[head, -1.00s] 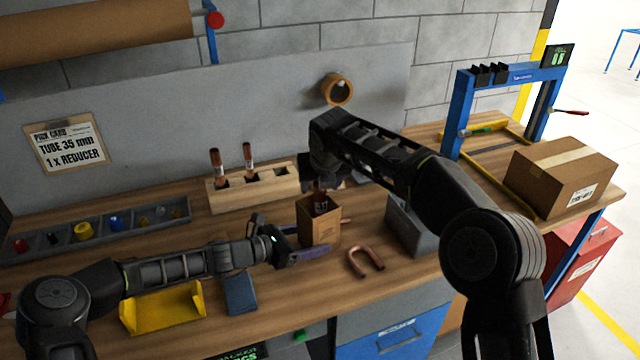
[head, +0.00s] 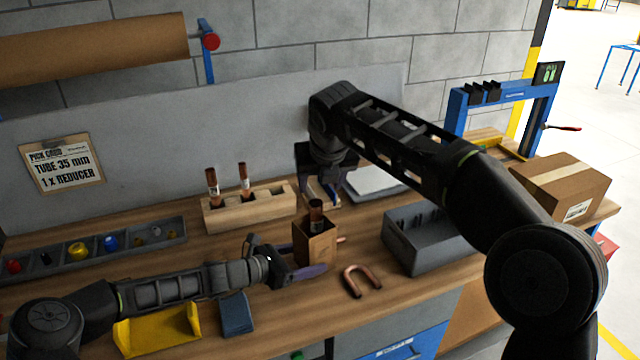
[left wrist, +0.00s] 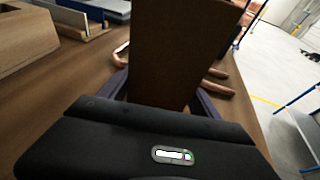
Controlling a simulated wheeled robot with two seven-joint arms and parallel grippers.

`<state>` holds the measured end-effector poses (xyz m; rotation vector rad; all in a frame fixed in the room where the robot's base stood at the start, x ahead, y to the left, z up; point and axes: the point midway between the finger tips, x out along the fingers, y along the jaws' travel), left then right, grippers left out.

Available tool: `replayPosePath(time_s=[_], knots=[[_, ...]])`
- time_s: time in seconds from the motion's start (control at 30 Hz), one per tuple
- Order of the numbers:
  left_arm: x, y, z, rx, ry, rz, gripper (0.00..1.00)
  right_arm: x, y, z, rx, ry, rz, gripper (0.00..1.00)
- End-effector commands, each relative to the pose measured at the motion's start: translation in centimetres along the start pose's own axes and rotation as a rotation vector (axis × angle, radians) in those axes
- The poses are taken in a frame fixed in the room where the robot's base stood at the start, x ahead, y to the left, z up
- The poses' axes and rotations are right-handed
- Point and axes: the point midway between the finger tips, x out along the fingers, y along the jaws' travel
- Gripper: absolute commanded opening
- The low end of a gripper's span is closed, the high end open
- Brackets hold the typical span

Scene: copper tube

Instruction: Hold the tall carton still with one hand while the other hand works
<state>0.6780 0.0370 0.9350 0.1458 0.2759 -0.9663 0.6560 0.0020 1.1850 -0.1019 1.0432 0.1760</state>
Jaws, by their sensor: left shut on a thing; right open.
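My left gripper (head: 312,271) is shut on the carton low down. In the left wrist view the carton (left wrist: 182,45) rises between the two purple fingers of that gripper (left wrist: 165,98). My right gripper (head: 324,192) is open, pointing down behind and above the carton, apart from it. Its fingertips are partly hard to make out. The inside of the carton is hidden.
A wooden rack (head: 250,209) behind holds two copper tubes. A copper U-bend (head: 361,281) lies right of the carton, near a grey bin (head: 425,245). A blue block (head: 237,315) and yellow tray (head: 158,329) lie front left. A parts tray (head: 130,245) sits at left.

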Motion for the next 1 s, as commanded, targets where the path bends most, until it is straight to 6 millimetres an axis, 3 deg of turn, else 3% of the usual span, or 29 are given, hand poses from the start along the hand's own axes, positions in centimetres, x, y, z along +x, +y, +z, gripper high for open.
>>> replayPosePath(time_s=[0.47,0.5,0.77,1.0], knots=[[0.0,0.01,0.04,0.0,0.0,0.0,0.5,0.04,0.0,0.03,0.0,-0.001,0.0,0.56],[0.0,0.01,0.04,0.0,0.0,0.0,0.76,0.04,0.0,0.03,0.0,-0.001,0.0,0.56],[0.0,0.01,0.02,0.0,0.0,0.0,0.97,0.04,-0.01,0.03,0.0,-0.001,0.0,0.56],[-0.01,0.01,0.01,0.0,0.0,0.0,0.98,0.04,-0.01,0.03,0.0,-0.001,0.0,0.56]])
